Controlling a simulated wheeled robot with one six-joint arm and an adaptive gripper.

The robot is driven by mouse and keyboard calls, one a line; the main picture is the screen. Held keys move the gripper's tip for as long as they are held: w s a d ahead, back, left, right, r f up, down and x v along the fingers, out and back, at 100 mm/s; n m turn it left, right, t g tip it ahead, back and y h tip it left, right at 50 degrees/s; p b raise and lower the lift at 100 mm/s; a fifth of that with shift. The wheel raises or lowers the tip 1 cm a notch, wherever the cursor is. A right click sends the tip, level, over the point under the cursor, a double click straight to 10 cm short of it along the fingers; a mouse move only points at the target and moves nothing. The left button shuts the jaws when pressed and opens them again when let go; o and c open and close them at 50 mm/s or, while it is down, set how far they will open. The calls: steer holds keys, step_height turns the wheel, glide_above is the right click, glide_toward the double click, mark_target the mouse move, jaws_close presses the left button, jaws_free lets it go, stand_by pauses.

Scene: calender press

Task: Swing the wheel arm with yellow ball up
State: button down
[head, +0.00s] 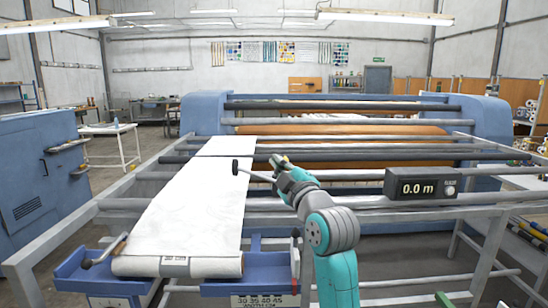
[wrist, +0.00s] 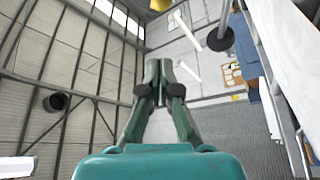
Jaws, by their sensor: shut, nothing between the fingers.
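The wheel arm's yellow ball (wrist: 159,4) shows as a yellow shape cut off at the top edge of the wrist view, beyond my fingertips. A dark ball (wrist: 221,39) on a thin rod hangs right of it. In the head view a dark ball (head: 236,167) on a grey rod sticks out left of my gripper (head: 279,161). A small yellow patch shows at my gripper's tip there; I cannot tell how near the ball is. My gripper, also in the wrist view (wrist: 158,63), is shut and empty. The wheel's hub is hidden.
The blue calender press (head: 203,115) with long rollers stands ahead. A white cloth (head: 200,210) runs from it toward the front left. A black display (head: 422,188) reading 0.0 m sits on the rail at right. A blue cabinet (head: 35,180) stands at far left.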

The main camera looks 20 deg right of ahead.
steer(key=shift+v, duration=2.2)
